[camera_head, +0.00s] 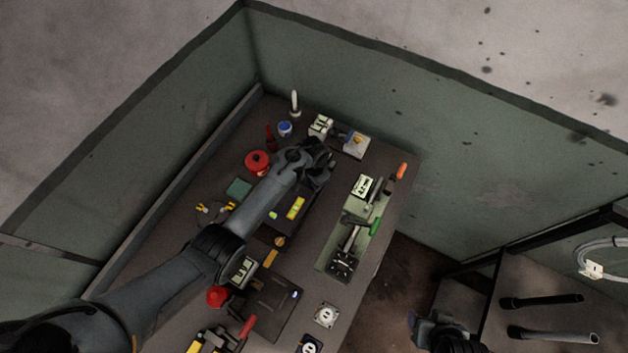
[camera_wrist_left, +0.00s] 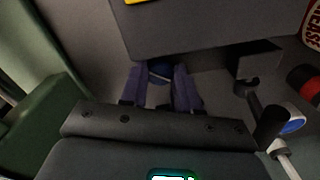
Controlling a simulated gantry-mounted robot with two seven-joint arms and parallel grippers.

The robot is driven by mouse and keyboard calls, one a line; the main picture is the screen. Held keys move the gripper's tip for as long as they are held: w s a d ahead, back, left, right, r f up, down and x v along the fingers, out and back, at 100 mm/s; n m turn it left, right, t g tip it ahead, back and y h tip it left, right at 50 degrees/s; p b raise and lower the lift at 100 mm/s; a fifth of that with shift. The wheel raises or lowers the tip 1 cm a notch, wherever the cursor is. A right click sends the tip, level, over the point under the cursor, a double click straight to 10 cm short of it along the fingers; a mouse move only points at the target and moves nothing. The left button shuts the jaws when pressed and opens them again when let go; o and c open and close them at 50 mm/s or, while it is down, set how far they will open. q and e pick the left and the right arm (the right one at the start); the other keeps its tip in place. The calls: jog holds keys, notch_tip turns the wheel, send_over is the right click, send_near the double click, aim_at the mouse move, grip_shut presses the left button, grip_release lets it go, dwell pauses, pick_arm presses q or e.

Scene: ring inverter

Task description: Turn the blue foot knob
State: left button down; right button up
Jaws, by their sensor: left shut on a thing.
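The blue foot knob (camera_wrist_left: 159,68) is a dark blue round piece at the top middle of the left wrist view, below the edge of a large dark grey casing (camera_wrist_left: 200,30). My left gripper (camera_wrist_left: 160,88) has its two purple fingers on either side of the knob and is shut on it. In the head view my left gripper (camera_head: 322,168) is at the upper end of my left arm, and the arm and hand hide the knob there. My right gripper (camera_head: 438,328) is at the bottom right, off the bench, dark and partly cut off; its fingers are unclear.
A red round container (camera_head: 257,162) and a blue-topped item (camera_head: 285,128) stand at the back left. A device with a white label (camera_head: 352,145) sits beyond my left gripper. Walls border the bench behind.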

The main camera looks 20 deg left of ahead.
dwell(0.3)
pick_arm(q)
jog(key=c, duration=0.8)
grip_release()
jog(key=shift+r, duration=0.1)
notch_tip(320, 180, up, 11)
jog(key=shift+f+p, duration=0.2)
jog(key=shift+p, duration=0.5)
